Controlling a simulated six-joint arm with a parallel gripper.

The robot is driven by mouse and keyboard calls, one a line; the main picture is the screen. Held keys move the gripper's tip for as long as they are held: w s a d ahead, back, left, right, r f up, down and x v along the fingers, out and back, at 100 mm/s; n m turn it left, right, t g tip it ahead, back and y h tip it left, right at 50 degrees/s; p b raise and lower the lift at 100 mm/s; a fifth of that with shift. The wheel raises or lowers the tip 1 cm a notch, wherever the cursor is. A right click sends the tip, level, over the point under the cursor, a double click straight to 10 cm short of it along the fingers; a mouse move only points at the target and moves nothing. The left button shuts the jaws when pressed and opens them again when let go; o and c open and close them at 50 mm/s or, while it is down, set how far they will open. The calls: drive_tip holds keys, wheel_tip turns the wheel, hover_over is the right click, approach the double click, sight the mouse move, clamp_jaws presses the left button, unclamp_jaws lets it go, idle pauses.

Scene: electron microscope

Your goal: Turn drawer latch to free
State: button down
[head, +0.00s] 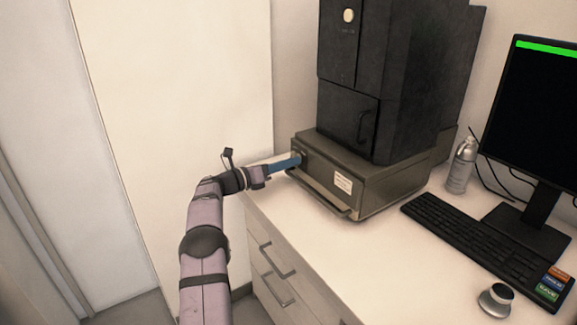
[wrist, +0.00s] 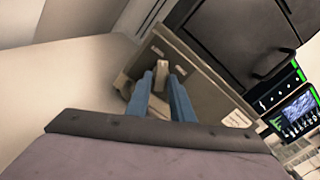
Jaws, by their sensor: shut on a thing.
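The drawer (head: 375,185) is the grey-olive box under the black microscope, with a long bar handle (head: 322,197) along its front. The drawer latch shows in the wrist view as a small pale lever (wrist: 162,70) on the drawer front (wrist: 205,85), between two small labels too blurred to read. My gripper (head: 298,160) reaches the upper left of the drawer front. In the wrist view my gripper's blue fingers (wrist: 160,88) stand on either side of the lever, shut on it. In the head view the fingers hide most of the latch.
The black microscope (head: 365,80) stands on top of the drawer box. A keyboard (head: 470,240), a monitor (head: 540,120), a spray bottle (head: 461,165) and a round knob (head: 496,299) are to the right. The counter in front of the drawer (head: 330,245) is clear.

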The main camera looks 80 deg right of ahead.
drive_tip(key=m+b, duration=0.1)
drive_tip(key=m, duration=0.2)
drive_tip(key=shift+w+f+m+b, duration=0.1)
drive_tip(key=shift+f+m+b, duration=0.05)
drive_tip(key=shift+m+b, duration=0.2)
drive_tip(key=m+b, duration=0.2)
drive_tip(key=m, duration=0.2)
drive_tip(key=shift+w+d+m, duration=0.1)
drive_tip(key=shift+d+m, duration=0.05)
drive_tip(key=shift+m, duration=0.2)
drive_tip(key=m+b, duration=0.1)
drive_tip(key=m, duration=0.2)
drive_tip(key=shift+m, duration=0.3)
drive_tip(key=shift+w+d+r+m+b, duration=0.1)
drive_tip(key=shift+m+b, duration=0.25)
drive_tip(key=shift+m, duration=0.4)
drive_tip(key=shift+r+m+b, duration=0.1)
drive_tip(key=shift+m+b, duration=0.25)
drive_tip(key=shift+m, duration=0.4)
drive_tip(key=c, duration=1.6)
unclamp_jaws()
drive_tip(key=shift+b+v, duration=0.45)
drive_tip(key=shift+v, duration=3.25)
